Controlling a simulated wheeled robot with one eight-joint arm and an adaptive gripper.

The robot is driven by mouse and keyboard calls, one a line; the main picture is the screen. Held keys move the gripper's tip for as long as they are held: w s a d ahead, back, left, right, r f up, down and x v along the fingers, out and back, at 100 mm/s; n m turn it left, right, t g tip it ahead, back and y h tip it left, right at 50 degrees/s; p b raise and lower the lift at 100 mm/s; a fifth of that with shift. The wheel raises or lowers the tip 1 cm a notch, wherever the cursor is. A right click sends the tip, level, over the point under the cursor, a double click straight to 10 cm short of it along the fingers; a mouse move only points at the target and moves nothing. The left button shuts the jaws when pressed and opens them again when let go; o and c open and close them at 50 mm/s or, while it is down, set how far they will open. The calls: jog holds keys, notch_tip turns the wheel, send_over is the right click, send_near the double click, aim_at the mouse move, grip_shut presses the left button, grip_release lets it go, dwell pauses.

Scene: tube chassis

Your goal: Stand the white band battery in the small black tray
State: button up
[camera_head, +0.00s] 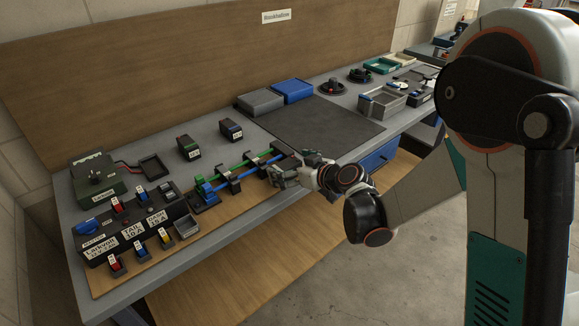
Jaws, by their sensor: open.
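Two small dark battery-like blocks stand on the grey bench: a left block (188,148) with red and green on top, and a right block (231,130) with blue and red on top. Both have a pale patch on the front, and I cannot tell which is the white band battery. A small black tray (153,166) lies to their left, beside a green box, and looks empty. My gripper (284,173) is open, low over the right end of the rod fixture and apart from both blocks. Its fingertips are small and partly blend with the fixture.
The rod fixture (240,172) with green and blue bars lies in front of the blocks. A green box (97,178) with a red cable and a labelled switch panel (130,225) are at left. A grey bin (260,101) and a blue bin (292,90) stand behind a bare dark mat (318,128).

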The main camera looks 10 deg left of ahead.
jog(key=shift+r, duration=0.15)
jog(key=shift+s+d+r, duration=0.1)
jog(key=shift+d+r, duration=0.05)
jog(key=s+d+r+m+h+p, duration=0.1)
jog(key=s+d+r+m+h, duration=0.2)
jog(key=s+d, duration=0.7)
jog(key=s+d+r+m+g+h+p, duration=0.1)
jog(key=s+d+r+m+h, duration=0.2)
jog(key=s+d+r, duration=0.3)
jog(key=s+d+r+m+h+p, duration=0.1)
jog(key=s+d+r+m+h, duration=0.3)
jog(key=s+d, duration=1)
jog(key=shift+d+r+g, duration=0.25)
jog(key=shift+d+g, duration=0.05)
jog(key=shift+g, duration=0.1)
